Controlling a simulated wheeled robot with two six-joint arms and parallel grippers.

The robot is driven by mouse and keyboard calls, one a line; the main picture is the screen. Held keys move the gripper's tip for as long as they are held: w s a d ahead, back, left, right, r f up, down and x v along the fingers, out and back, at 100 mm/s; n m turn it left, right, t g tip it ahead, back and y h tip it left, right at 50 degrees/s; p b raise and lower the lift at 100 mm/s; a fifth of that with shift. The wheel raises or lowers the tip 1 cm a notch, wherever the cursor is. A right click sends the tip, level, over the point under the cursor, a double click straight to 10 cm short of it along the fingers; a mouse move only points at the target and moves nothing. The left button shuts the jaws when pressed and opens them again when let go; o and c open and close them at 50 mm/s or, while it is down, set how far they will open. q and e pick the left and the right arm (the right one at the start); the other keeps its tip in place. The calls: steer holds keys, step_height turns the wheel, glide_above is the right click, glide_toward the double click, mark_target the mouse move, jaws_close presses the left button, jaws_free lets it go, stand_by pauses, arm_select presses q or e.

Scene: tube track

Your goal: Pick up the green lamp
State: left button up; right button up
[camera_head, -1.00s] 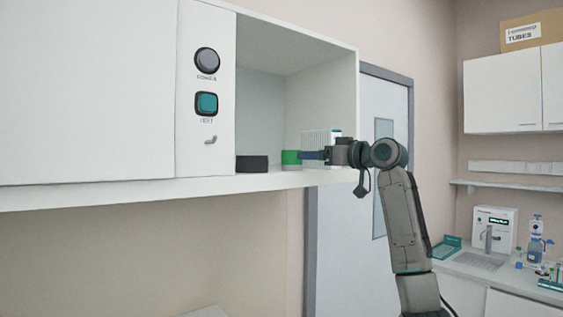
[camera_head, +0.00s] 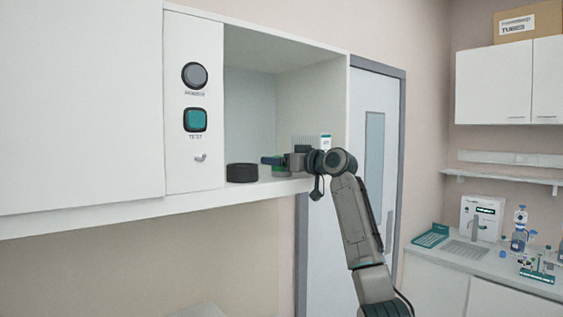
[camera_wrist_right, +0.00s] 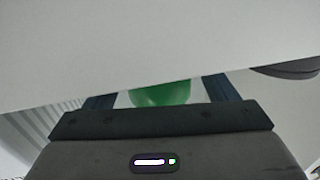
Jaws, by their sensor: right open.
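The green lamp (camera_head: 280,170) sits on the floor of the open cabinet bay, partly hidden behind my right gripper. My right gripper (camera_head: 272,160) reaches into the bay from the right, at the lamp. In the right wrist view the lamp (camera_wrist_right: 162,93) shows as a rounded green shape between the two blue-grey fingers of the open gripper (camera_wrist_right: 158,95). White space shows on both sides of it, and its far part is cut off by a white surface. I cannot tell whether a finger touches it. My left gripper is not in view.
A black round piece (camera_head: 242,173) stands on the bay floor left of the lamp. A ribbed white item (camera_head: 304,142) stands behind my wrist. The bay's right wall (camera_head: 336,105) is close to my arm. A control panel (camera_head: 194,135) borders the bay on the left.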

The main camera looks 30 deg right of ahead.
steer(key=shift+c, duration=0.2)
steer(key=c, duration=1.1)
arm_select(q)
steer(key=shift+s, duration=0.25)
arm_select(e)
steer(key=shift+o, duration=0.2)
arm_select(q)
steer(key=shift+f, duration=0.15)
